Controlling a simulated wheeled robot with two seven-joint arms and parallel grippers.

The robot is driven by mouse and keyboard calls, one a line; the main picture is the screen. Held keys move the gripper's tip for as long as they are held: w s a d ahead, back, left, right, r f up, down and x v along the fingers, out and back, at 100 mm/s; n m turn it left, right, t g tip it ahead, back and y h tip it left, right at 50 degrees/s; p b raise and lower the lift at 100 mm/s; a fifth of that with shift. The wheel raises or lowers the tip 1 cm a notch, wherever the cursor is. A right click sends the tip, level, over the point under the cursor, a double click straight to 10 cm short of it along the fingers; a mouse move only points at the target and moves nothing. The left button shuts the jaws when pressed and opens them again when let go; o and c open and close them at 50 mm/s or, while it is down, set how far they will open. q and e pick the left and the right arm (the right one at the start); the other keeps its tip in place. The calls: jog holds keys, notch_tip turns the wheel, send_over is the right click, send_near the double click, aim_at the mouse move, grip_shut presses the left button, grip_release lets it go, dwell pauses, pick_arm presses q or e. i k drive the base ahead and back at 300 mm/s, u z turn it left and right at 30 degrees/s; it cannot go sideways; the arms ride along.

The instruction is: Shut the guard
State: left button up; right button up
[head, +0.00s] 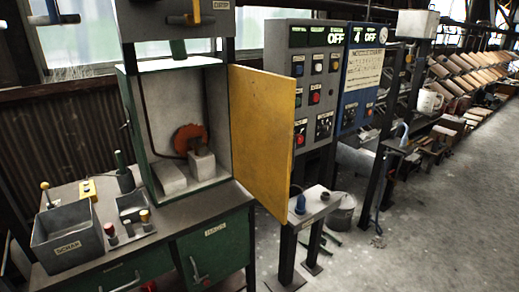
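The guard is a yellow door panel (262,135) on the right side of an open green-edged machine box (222,110). It stands swung open, away from the box opening. Inside the box are an orange-red disc (188,138) and pale blocks (203,165). The panel's right edge reaches in front of a grey control panel (318,75). I cannot make out a handle on it. Neither of my grippers shows in the head view.
The box stands on a workbench (185,225) with a grey bin (68,238), small knobs and a green drawer unit. A small stand (310,205) with a blue item is right of the guard. Open floor (430,230) lies at the right.

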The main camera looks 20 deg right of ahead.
aim_at(262, 104)
jog(key=k, duration=0.1)
jog(key=z, duration=1.7)
jog(key=i, duration=2.45)
jog(key=u, duration=3.85)
jog(key=k, duration=0.9)
jog(key=z, duration=0.85)
